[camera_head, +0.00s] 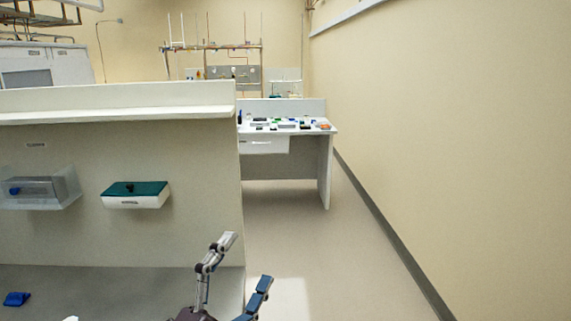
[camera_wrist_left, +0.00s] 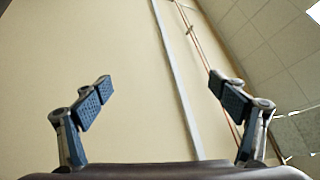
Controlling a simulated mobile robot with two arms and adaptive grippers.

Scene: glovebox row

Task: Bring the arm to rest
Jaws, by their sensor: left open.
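My left gripper (camera_head: 246,262) shows at the bottom of the head view, raised near the right end of the grey bench. Its two fingers are spread apart with nothing between them. In the left wrist view, the open fingers (camera_wrist_left: 160,92) frame only a beige wall and part of the ceiling. My right gripper is in neither view.
A clear box (camera_head: 62,190) and a white box with a green lid (camera_head: 136,195) are on the partition (camera_head: 190,165). A blue item (camera_head: 17,299) lies on the bench (camera_head: 130,285). A cluttered white desk (camera_head: 325,128) stands farther back. The floor (camera_head: 320,260) beside the right wall is clear.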

